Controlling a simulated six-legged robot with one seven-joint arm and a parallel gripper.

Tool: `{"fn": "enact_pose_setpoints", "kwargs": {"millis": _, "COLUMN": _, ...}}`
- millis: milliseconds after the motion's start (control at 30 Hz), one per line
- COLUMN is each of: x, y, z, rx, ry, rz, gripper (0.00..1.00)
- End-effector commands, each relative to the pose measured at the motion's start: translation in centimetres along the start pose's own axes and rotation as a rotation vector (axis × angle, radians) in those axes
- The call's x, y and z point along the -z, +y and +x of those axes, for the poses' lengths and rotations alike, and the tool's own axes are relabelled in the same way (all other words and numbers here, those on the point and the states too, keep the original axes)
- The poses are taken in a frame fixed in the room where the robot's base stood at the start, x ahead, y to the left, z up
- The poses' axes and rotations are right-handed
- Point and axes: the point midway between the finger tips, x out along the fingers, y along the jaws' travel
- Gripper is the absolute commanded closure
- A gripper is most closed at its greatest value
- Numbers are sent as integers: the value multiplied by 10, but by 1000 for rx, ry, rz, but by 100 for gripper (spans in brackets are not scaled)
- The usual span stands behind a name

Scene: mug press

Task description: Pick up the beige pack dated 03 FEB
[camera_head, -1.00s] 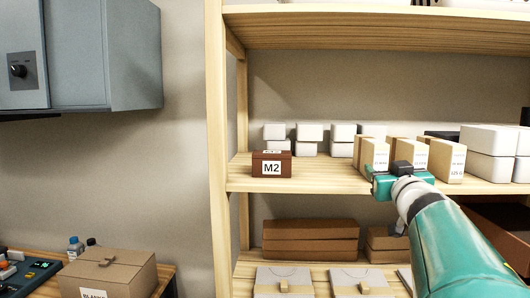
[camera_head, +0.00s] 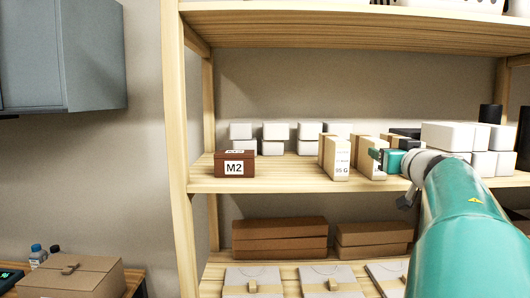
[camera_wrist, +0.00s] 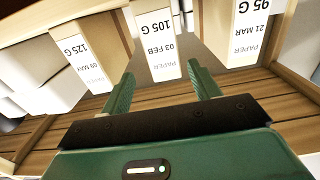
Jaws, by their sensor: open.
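The beige pack labelled 105 G, 03 FEB (camera_wrist: 155,40) stands upright in the middle of three beige packs in the wrist view, where the labels appear upside down. In the head view the middle pack (camera_head: 364,161) stands on the shelf, partly covered by my gripper (camera_head: 377,154). My gripper (camera_wrist: 161,80) is open and empty. In the wrist view its two green fingers point toward the pack, one on each side of its lower label end. I cannot tell whether the fingertips reach past its front face.
The 95 G, 21 MAR pack (camera_wrist: 238,30) and the 125 G, 09 MAY pack (camera_wrist: 85,50) stand close on either side. White boxes (camera_head: 450,136) stand to the right. A brown M2 box (camera_head: 235,164) is at the left on the same wooden shelf (camera_head: 280,183).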

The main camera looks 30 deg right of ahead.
Motion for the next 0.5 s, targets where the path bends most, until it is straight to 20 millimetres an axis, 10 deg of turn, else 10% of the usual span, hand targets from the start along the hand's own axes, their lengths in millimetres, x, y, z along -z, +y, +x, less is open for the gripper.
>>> {"fn": "enact_pose_setpoints", "kwargs": {"millis": 500, "x": -6, "y": 0, "z": 64, "rx": -2, "ry": -1, "rz": 1, "gripper": 38}}
